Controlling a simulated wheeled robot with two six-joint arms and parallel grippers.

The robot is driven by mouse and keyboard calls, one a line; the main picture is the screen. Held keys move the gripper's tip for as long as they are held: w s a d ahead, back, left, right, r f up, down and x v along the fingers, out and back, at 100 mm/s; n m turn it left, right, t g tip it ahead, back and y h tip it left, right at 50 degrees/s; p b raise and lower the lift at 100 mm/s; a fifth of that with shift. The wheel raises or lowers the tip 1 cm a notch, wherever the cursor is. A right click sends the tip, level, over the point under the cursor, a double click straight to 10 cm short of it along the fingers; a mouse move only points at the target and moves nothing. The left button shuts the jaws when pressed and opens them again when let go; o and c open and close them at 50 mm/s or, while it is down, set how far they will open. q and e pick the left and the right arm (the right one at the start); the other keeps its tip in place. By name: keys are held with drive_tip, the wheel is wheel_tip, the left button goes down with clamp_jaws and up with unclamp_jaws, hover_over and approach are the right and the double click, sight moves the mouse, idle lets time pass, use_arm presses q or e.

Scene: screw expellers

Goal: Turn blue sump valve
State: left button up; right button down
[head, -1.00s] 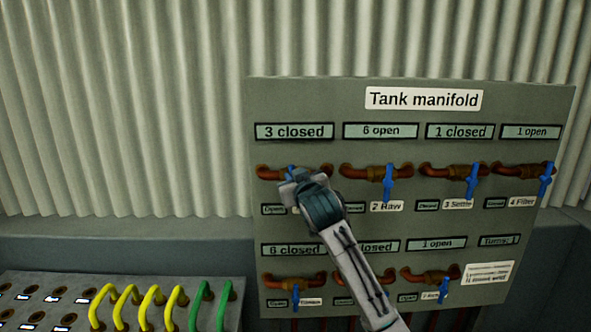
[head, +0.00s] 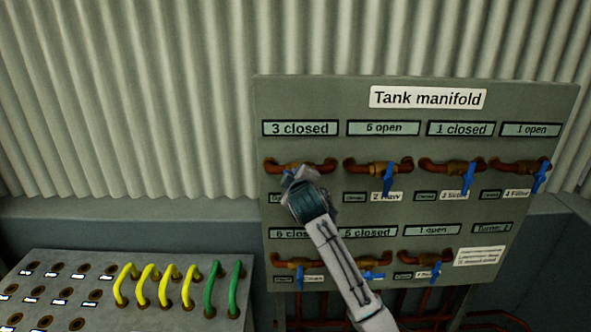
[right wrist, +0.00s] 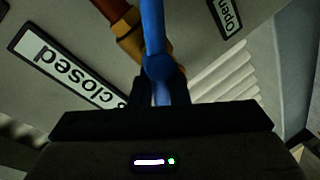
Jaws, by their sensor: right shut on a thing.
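The grey Tank manifold panel (head: 350,215) carries brass valves with blue handles in two rows. My right gripper (head: 299,176) is at the top-left valve (head: 285,166), under the "3 closed" display (head: 299,128). It covers most of that valve's handle and its name label. In the right wrist view, the blue handle (right wrist: 153,30) runs between the fingers of my right gripper (right wrist: 160,92), which is shut on it. No label that I can read says sump. My left gripper is not in view.
Other blue handles, such as the second top one (head: 387,180), hang down close to the right. A sloped socket panel (head: 110,310) with yellow and green cables (head: 235,288) stands at the lower left. A corrugated wall (head: 130,100) is behind.

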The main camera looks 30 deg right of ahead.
drive_tip(key=shift+n+p, duration=0.3)
drive_tip(key=shift+f, duration=0.1)
drive_tip(key=c, duration=1.5)
unclamp_jaws()
drive_tip(key=shift+o, duration=0.2)
drive_tip(key=shift+s+a, duration=0.15)
drive_tip(key=shift+s, duration=0.05)
drive_tip(key=b+v, duration=0.4)
drive_tip(key=v, duration=0.6)
drive_tip(key=shift+a, duration=0.2)
